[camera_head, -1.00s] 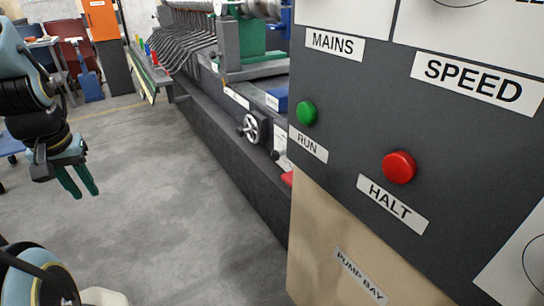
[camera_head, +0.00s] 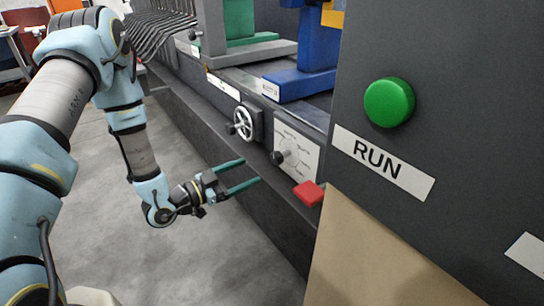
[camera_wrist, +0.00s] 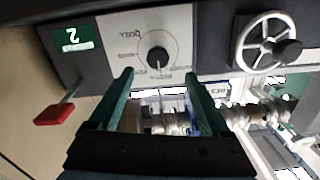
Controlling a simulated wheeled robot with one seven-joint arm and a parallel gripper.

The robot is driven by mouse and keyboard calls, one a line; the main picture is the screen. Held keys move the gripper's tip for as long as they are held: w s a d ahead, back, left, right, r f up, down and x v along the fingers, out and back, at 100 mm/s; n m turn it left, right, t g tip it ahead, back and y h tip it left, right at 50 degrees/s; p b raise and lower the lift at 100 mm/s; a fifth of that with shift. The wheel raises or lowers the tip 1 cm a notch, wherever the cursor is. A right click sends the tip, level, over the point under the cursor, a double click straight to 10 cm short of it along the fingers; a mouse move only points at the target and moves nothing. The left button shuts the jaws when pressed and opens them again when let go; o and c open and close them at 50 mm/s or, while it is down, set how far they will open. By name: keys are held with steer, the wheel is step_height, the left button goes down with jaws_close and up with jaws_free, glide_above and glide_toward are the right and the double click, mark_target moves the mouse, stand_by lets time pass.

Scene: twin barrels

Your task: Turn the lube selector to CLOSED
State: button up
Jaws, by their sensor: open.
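A white plate (camera_head: 305,152) with printed marks around a dark round knob (camera_head: 290,158) is on the machine's side. It looks like a selector dial, but its wording is too small to read. In the wrist view the knob (camera_wrist: 158,57) shows a pale pointer line toward the bottom of the picture, and the plate is upside down. My gripper (camera_head: 251,171) is open and empty, its green fingers pointing at the machine just left of the plate. In the wrist view the open fingers (camera_wrist: 162,80) straddle the knob's line of sight, apart from it.
A handwheel (camera_head: 243,123) is left of the plate. A red lever (camera_head: 308,193) sticks out below right of it. A green RUN button (camera_head: 389,102) is on the near dark cabinet at right. The concrete floor (camera_head: 215,255) in front is clear.

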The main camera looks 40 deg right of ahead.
mark_target(274, 160)
steer(key=d, duration=0.3)
steer(key=d+p, duration=0.1)
steer(key=d, duration=0.3)
steer(key=s+d+p, duration=0.1)
steer(key=d, duration=0.3)
steer(key=shift+r, duration=0.1)
steer(key=shift+c, duration=0.2)
jaws_close()
